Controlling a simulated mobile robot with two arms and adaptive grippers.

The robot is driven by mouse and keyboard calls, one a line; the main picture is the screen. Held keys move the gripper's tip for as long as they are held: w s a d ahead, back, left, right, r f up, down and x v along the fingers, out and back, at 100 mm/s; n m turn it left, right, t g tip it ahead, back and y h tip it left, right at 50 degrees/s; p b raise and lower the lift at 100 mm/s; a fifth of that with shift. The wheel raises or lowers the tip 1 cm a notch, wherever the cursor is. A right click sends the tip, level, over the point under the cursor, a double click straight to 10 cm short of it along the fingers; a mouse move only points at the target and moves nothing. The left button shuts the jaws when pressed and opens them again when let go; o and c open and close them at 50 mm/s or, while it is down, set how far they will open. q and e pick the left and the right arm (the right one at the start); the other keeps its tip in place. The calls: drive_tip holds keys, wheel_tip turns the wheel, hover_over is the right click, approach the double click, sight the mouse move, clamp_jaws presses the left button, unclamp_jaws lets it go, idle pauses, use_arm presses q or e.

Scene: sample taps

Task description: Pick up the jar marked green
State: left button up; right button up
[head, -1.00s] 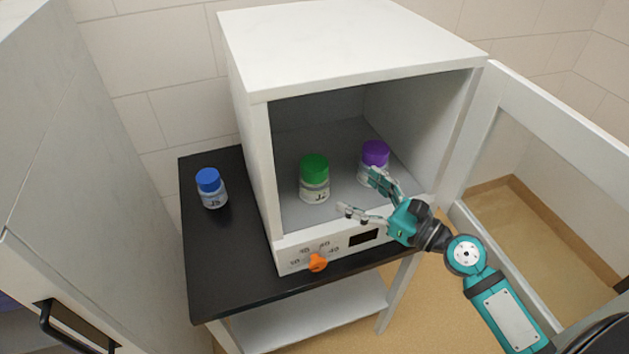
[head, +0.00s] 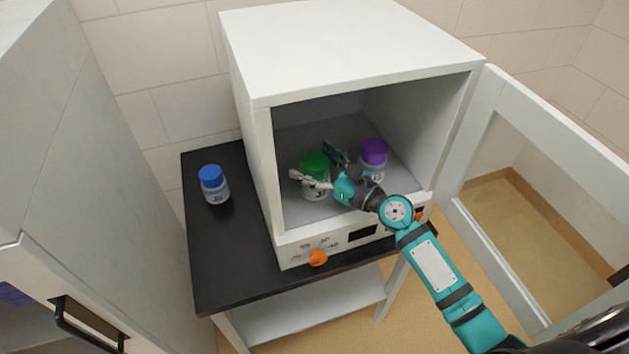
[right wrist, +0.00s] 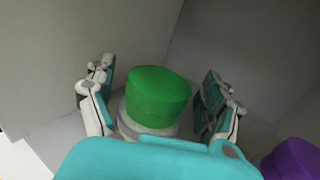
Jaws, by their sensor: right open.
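The jar marked green (head: 315,163) has a green lid and a pale body, and stands upright inside the open white cabinet. My right gripper (head: 315,163) is open with its fingers on either side of this jar. In the right wrist view the green lid (right wrist: 159,97) sits between the two open fingers (right wrist: 155,95), with a gap to each. The palm hides the lower part of the jar there. My left gripper is not in view.
A purple-lidded jar (head: 373,152) stands close to the right of the gripper inside the cabinet (head: 350,30). A blue-lidded jar (head: 213,186) stands on the black tabletop (head: 215,260). The cabinet door (head: 530,180) is swung open to the right. An orange knob (head: 318,257) is on the front panel.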

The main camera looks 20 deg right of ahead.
drive_tip(key=shift+s, duration=0.1)
clamp_jaws()
idle(0.5)
drive_tip(key=shift+r, duration=0.1)
